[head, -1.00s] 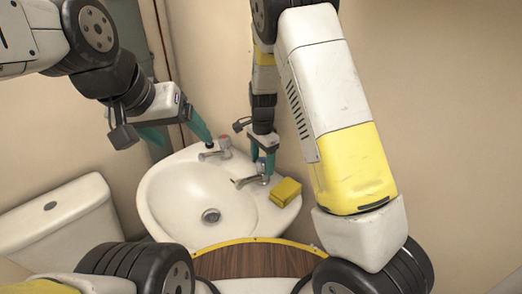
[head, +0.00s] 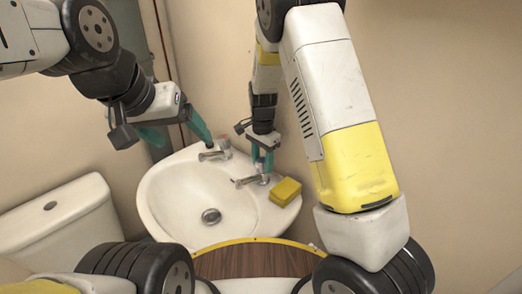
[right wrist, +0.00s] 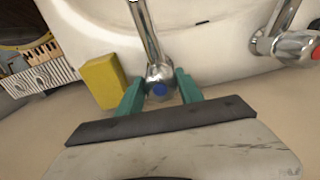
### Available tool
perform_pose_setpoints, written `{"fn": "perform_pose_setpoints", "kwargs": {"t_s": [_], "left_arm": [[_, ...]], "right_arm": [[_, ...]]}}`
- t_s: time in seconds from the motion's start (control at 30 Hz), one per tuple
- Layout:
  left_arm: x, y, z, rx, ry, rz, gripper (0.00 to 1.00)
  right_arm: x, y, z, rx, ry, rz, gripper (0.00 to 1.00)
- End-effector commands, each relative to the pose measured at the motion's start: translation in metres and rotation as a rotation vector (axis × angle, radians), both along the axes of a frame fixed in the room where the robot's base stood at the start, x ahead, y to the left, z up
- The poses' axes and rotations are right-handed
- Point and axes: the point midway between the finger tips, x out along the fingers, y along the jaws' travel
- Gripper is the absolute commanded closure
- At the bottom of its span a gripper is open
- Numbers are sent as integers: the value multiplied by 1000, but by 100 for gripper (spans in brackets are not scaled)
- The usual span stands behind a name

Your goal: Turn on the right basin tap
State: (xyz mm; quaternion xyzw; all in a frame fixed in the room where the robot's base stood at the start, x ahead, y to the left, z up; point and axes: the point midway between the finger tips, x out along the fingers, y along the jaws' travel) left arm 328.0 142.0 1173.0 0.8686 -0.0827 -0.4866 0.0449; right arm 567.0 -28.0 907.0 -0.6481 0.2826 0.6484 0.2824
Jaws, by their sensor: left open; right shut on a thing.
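The right basin tap (head: 250,181) is chrome and stands on the right part of the basin's rim. In the right wrist view its head with a blue dot (right wrist: 159,89) sits between the two teal fingers. My right gripper (head: 263,167) is shut on this tap head from above; the fingers also show in the right wrist view (right wrist: 160,92). My left gripper (head: 187,143) is open and empty, beside and above the left tap. Whether water runs from the right spout (right wrist: 145,30) cannot be told.
The left tap (head: 214,151) has a red dot in the right wrist view (right wrist: 316,52). A yellow sponge (head: 286,191) lies on the rim (right wrist: 103,80) close beside the right tap. The white basin (head: 165,205) is empty. A toilet cistern (head: 60,220) stands at left; walls are close behind.

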Motion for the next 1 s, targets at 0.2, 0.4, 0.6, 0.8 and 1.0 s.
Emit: {"fn": "perform_pose_setpoints", "kwargs": {"t_s": [0.2, 0.4, 0.6, 0.8, 1.0], "left_arm": [[0, 0, 0, 0, 0, 0, 20], [0, 0, 0, 0, 0, 0, 20], [0, 0, 0, 0, 0, 0, 20], [0, 0, 0, 0, 0, 0, 20], [0, 0, 0, 0, 0, 0, 20]], "right_arm": [[1, -1, 1, 1, -1, 190, 97], [1, -1, 1, 1, -2, 381, 97], [1, -1, 1, 1, -2, 571, 97], [1, -1, 1, 0, -3, 761, 97], [1, -1, 1, 0, -4, 952, 97]]}}
